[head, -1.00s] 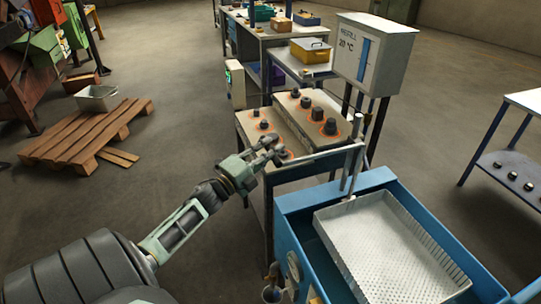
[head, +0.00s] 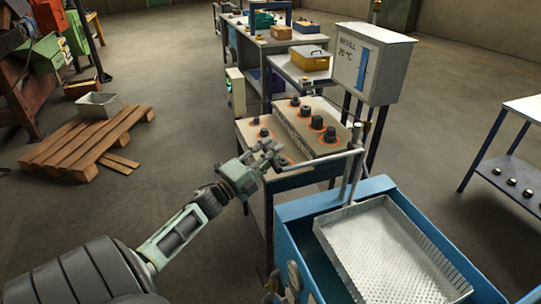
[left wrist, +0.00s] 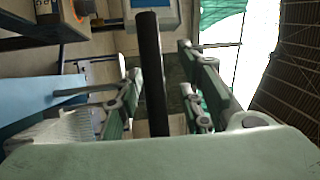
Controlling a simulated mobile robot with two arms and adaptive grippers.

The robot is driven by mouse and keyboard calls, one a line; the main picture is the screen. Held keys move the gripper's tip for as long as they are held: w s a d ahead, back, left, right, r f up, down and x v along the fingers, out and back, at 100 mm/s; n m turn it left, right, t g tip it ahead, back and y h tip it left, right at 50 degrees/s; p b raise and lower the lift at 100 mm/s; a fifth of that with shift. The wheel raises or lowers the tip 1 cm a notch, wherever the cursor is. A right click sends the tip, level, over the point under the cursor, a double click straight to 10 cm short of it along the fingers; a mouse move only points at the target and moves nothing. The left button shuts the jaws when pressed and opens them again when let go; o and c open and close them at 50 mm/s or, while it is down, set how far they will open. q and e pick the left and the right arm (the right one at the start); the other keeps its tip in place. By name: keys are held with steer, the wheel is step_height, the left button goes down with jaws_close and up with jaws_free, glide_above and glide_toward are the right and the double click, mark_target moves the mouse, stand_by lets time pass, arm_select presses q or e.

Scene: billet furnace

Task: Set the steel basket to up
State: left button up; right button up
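The steel basket (head: 385,248) is a pale perforated tray in the top of the blue tank (head: 290,235). A light upright post (head: 352,165) stands at the tank's back edge. A horizontal rod (head: 325,160) runs left from it towards my left gripper (head: 270,155). In the left wrist view, a black bar (left wrist: 150,70) lies between the spread fingers of my left gripper (left wrist: 158,95). They stand apart on both sides, with gaps to the bar. The basket's edge seems to show at the lower left there (left wrist: 60,135). My right gripper is in neither view.
A bench with dark billets (head: 330,135) on glowing orange spots stands behind the gripper. A grey display box (head: 372,65) reading 20 °C stands beyond the post. A wooden pallet (head: 85,145) lies on the left. A shelf table (head: 510,165) stands right. Floor between is clear.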

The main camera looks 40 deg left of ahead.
arm_select(q)
steer(key=shift+s+f, duration=0.15)
steer(key=v, duration=1.1)
steer(key=shift+s, duration=0.35)
steer(key=shift+a, duration=0.15)
step_height(320, 180, down, 20)
steer(key=s+n+g+y+b, duration=0.1)
steer(key=s+n+g+y, duration=0.25)
steer(key=n, duration=0.35)
steer(key=s+d+f+n+g+b, duration=0.1)
steer(key=s+d+f+n+g, duration=0.15)
steer(key=f, duration=0.65)
steer(key=s+d+f+n+g, duration=0.2)
steer(key=s+f+g, duration=0.15)
steer(key=f, duration=0.65)
steer(key=s+d+f+n+g+h+b, duration=0.1)
steer(key=s+d+f+g, duration=0.4)
steer(key=s+d+f, duration=0.5)
steer(key=s+d+f+n+g+h+b, duration=0.1)
steer(key=s+d+f+n+g, duration=0.2)
steer(key=s+d+f, duration=0.8)
steer(key=s+f+g, duration=0.1)
steer(key=s, duration=0.6)
steer(key=shift+f+g, duration=0.3)
steer(key=shift+g, duration=0.05)
steer(key=shift+w+d, duration=0.1)
steer(key=shift+d, duration=0.05)
